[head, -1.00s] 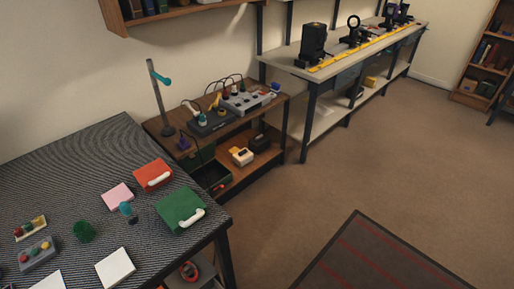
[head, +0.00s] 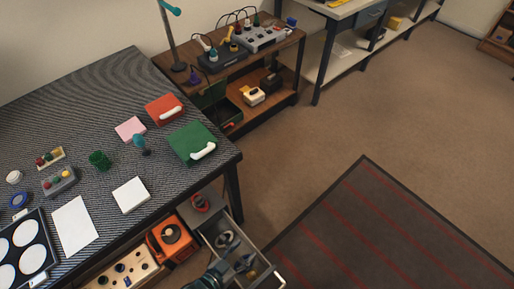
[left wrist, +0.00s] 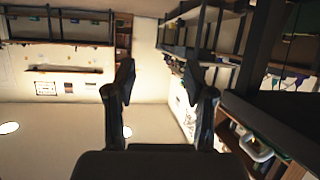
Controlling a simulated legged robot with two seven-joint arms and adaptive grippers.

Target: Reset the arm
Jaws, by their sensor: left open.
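My left gripper (head: 240,266) shows at the bottom edge of the head view, in front of an open drawer (head: 262,262). In the left wrist view its two dark fingers (left wrist: 164,84) stand apart with nothing between them, and the camera looks out at walls, shelves and ceiling lights. The gripper is open and empty. Most of my left arm is outside the head view. My right gripper is in neither view.
A dark patterned table (head: 85,95) holds a green box (head: 190,142), a red box (head: 160,108), a white pad (head: 131,195) and a lens tray (head: 48,262). Below it are an orange device (head: 172,236) and a holed wooden block (head: 112,278). The floor (head: 330,130) at right is clear.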

